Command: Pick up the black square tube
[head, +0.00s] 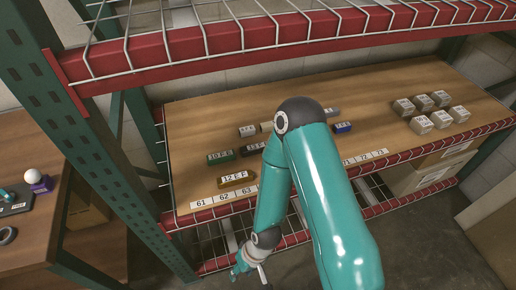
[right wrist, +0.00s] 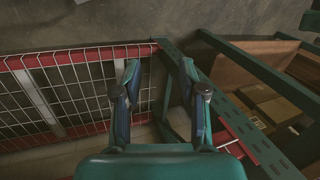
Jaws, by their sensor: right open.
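The black square tube (head: 254,149) lies on the wooden shelf board in the head view, with a pale label on it. My right arm hides part of its right end. My right gripper (head: 250,272) hangs low in front of the shelf, well below the board and apart from the tube. In the right wrist view the right gripper (right wrist: 160,72) is open, with nothing between its fingers. The tube does not show in that view. My left gripper is in neither view.
A green tube (head: 221,157), a gold piece (head: 237,181) and a blue piece (head: 342,127) lie around it. Several small white boxes (head: 420,124) stand at the right. A red wire rack (head: 300,28) hangs above. A green post (head: 85,130) stands left.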

